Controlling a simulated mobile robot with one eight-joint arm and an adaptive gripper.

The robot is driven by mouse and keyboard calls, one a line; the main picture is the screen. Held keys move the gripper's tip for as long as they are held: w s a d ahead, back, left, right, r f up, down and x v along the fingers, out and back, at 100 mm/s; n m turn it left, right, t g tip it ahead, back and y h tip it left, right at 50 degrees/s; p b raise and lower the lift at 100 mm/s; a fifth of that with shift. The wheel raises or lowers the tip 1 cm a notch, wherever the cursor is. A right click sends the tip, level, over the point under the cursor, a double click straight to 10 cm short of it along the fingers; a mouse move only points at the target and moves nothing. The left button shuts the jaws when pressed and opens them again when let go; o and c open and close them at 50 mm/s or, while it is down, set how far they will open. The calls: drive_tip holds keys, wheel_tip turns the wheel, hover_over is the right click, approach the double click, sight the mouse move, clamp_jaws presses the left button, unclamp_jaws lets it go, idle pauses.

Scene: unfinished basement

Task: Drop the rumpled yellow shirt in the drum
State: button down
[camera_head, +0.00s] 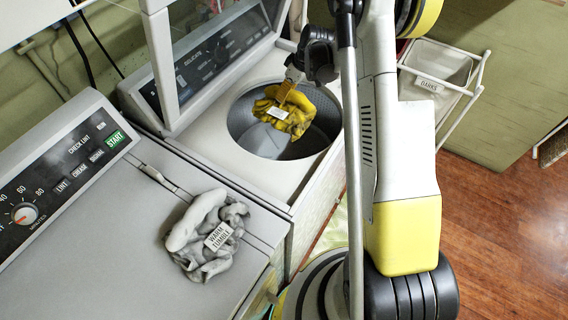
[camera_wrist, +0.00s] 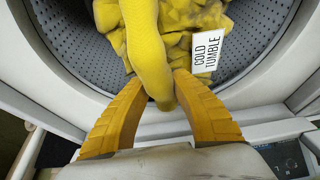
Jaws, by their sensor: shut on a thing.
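The rumpled yellow shirt (camera_head: 284,108) hangs from my gripper (camera_head: 286,90) over the opening of the washer drum (camera_head: 245,125). A white tag on the shirt reads "COLD TUMBLE" in the wrist view (camera_wrist: 208,50). In that view the yellow fingers of my gripper (camera_wrist: 172,78) are closed on a fold of the shirt (camera_wrist: 145,45). The grey perforated drum wall (camera_wrist: 75,48) shows around and behind the shirt. I cannot tell whether the shirt touches the drum inside.
A grey garment (camera_head: 188,236) tagged "WARM TUMBLE" lies on the dryer top (camera_head: 110,240) at the left. A basket labelled "DARKS" (camera_head: 440,62) is at the right. Wooden floor (camera_head: 500,220) is open at the lower right.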

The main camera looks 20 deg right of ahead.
wheel_tip(320, 180, down, 23)
drive_tip(key=b, duration=1.6)
drive_tip(key=shift+f, duration=0.15)
drive_tip(key=shift+f, duration=0.4)
drive_tip(key=shift+f, duration=0.1)
drive_tip(key=c, duration=1.2)
unclamp_jaws()
